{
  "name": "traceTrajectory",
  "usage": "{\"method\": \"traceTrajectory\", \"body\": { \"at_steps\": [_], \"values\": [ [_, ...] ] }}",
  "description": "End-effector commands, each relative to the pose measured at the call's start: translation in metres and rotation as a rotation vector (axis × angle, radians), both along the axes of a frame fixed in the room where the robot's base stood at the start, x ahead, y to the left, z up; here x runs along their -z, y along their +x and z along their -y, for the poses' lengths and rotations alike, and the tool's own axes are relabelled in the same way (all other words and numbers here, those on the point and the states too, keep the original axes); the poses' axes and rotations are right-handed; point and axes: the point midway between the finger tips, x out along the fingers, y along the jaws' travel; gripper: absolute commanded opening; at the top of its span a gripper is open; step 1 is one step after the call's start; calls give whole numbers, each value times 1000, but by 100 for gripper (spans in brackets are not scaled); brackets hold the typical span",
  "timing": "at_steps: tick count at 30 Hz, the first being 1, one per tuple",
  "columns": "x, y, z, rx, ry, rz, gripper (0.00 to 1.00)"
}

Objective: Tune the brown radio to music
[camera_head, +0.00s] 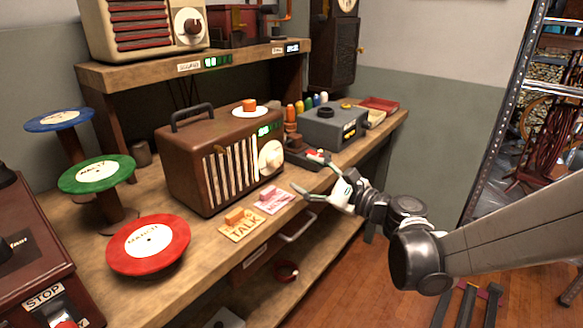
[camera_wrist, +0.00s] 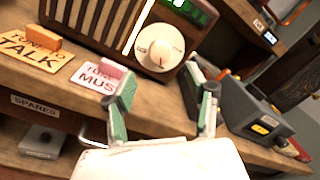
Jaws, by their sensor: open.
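The brown radio (camera_head: 215,165) stands on the workbench, with a carrying handle, vertical cream slats, a green lit display (camera_head: 264,131) and a round cream dial (camera_head: 270,158). In the wrist view the dial (camera_wrist: 160,47) faces me, with a small red mark low on it. A pink card (camera_head: 270,199) reading "TUNE TO MUS…" lies before the radio with a pink block on it; its last letters are hidden in the wrist view. An orange "TUNE TO TALK" card (camera_head: 243,225) lies to its left. My gripper (camera_head: 318,174) is open and empty, in front of and apart from the dial.
Red (camera_head: 149,245), green (camera_head: 97,174) and blue discs stand at left. A grey box (camera_head: 333,127) and a dark device sit right of the radio. A cream radio (camera_head: 145,28) is on the shelf above.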

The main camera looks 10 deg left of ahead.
Motion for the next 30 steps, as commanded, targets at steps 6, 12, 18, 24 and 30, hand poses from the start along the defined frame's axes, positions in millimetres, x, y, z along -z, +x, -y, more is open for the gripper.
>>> {"method": "traceTrajectory", "body": {
  "at_steps": [6, 12, 18, 24, 30],
  "values": [
    [1, -11, 23, 1, 0, 0, 51],
    [1, -14, 28, 0, 0, 0, 51],
    [1, -14, 28, 0, 0, 0, 51],
    [-7, -20, 33, 7, -69, 36, 51],
    [-22, -42, 55, 17, -318, 161, 51]
  ]
}}
